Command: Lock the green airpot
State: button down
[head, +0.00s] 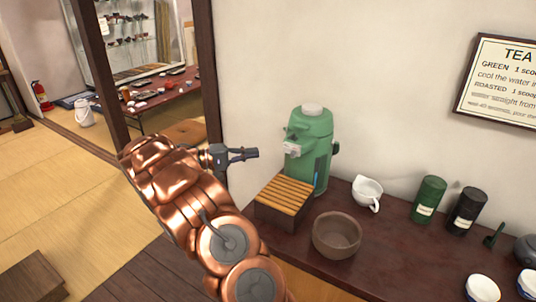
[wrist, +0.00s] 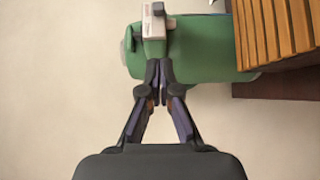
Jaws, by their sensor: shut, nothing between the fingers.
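The green airpot (head: 311,150) stands upright on the dark counter against the wall, with a pale knob on top and a light grey spout block on its front left. In the wrist view the airpot (wrist: 207,48) appears sideways, with the grey block (wrist: 153,25) just beyond my fingertips. My gripper (head: 255,153) is to the left of the airpot at about the height of its spout. In the wrist view my gripper (wrist: 159,64) is shut and empty, its fingertips overlapping the airpot's outline. I cannot tell whether they touch it. The lock's state cannot be made out.
A slatted wooden drip stand (head: 284,195) sits before the airpot; it also shows in the wrist view (wrist: 280,28). A brown bowl (head: 337,234), a white spouted cup (head: 367,192), a green canister (head: 428,198) and a black canister (head: 467,208) stand on the counter (head: 400,255). A wooden post (head: 207,70) is behind my arm.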

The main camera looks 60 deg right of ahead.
jog(key=shift+v, duration=2.05)
jog(key=shift+s+r, duration=0.1)
jog(key=s+a+r+n+t+y+p, duration=0.3)
jog(key=s+a+r+y, duration=0.2)
jog(key=s+a, duration=0.6)
jog(key=s+a+n+t+y+p, duration=0.1)
jog(key=s+a+t+y+p, duration=0.1)
jog(key=s+a, duration=0.3)
jog(key=s+a+n+t+y+p, duration=0.1)
jog(key=s+a, duration=0.4)
jog(key=a, duration=0.9)
jog(key=s+a+f+n+t+y+p, duration=0.1)
jog(key=s+a+n+t+y+p, duration=0.1)
jog(key=a, duration=0.7)
jog(key=s+n+t+y, duration=0.1)
jog(key=s+t+y, duration=0.1)
jog(key=s+y, duration=0.1)
jog(key=shift+s+a+p, duration=0.15)
jog(key=shift+s+p, duration=0.1)
jog(key=shift+p, duration=0.05)
